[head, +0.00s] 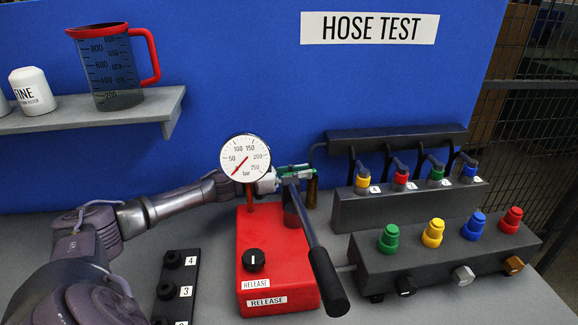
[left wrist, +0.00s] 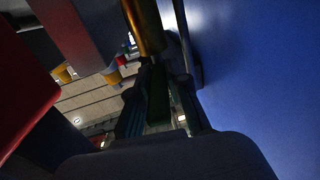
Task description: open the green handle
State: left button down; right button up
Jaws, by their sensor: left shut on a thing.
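The green handle (head: 297,169) is a small bar just right of the pressure gauge (head: 245,160), behind the red pump (head: 262,228). My left gripper (head: 290,178) reaches it from the left, behind the gauge, and is shut on it. In the left wrist view, the fingers of my left gripper (left wrist: 158,105) close around a dark green piece, beside a brass fitting (left wrist: 146,26). The dim light and the fingers hide most of the handle, so its exact angle is hard to tell. My right gripper is not in view.
The pump's black lever (head: 328,280) slants down to the front right. A block with coloured caps (head: 440,258) and a hose rack (head: 405,207) stand at the right. A numbered dark strip (head: 177,285) lies at the left. A blue panel (head: 230,70) closes the back.

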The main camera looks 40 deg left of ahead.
pick_arm(q)
jog(key=c, duration=1.1)
grip_release()
jog(key=shift+v, duration=6.05)
jog(key=shift+c, duration=0.3)
